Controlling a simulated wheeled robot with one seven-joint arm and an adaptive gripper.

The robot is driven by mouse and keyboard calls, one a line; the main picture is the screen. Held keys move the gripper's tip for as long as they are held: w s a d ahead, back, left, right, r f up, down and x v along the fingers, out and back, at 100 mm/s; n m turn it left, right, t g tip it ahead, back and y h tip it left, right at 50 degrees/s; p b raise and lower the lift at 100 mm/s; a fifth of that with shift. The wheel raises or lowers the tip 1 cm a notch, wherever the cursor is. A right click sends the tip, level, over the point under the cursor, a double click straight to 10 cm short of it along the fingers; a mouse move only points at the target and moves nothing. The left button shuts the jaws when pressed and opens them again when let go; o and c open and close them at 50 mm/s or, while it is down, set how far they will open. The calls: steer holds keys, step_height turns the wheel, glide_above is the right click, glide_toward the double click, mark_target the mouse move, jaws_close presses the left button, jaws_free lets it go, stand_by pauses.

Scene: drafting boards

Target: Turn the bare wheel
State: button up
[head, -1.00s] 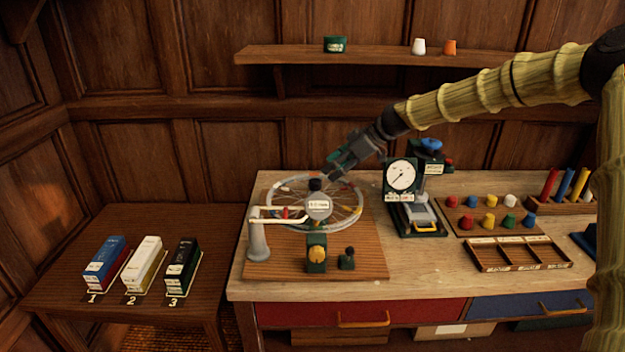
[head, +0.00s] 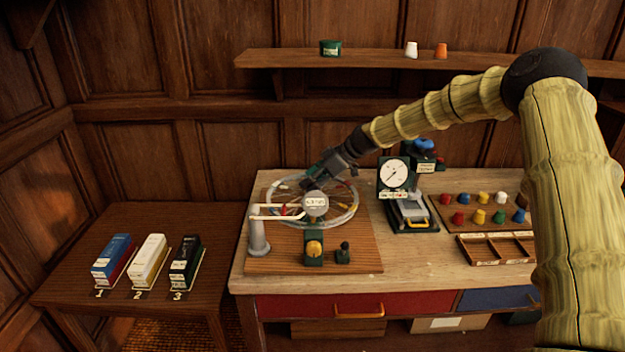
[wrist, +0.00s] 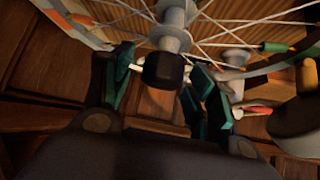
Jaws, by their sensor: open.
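The bare spoked wheel (head: 346,217) lies flat in a stand on the wooden board, with coloured pieces on its spokes and rim. My gripper (head: 310,186) is over the back of the wheel, close to the hub, pointing down and left. In the wrist view, the wheel's metal hub (wrist: 173,38) has a black end cap (wrist: 163,70). The teal fingers of my gripper (wrist: 162,76) are open on either side of this cap, with gaps visible. A small round readout (head: 316,201) partly covers the hub in the head view; its digits are too small to read.
A white arm on a grey post (head: 258,238) reaches over the wheel's left side. A yellow-knobbed green block (head: 314,249) stands in front. A dial gauge (head: 394,174) stands right of the wheel. Three boxes (head: 148,256) are on the left side table.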

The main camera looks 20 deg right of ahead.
steer(key=shift+w+f, duration=0.2)
steer(key=shift+w, duration=0.05)
steer(key=shift+s+r, duration=0.25)
steer(key=shift+s, duration=0.05)
steer(key=c, duration=0.7)
jaws_close()
steer(key=shift+b, duration=0.3)
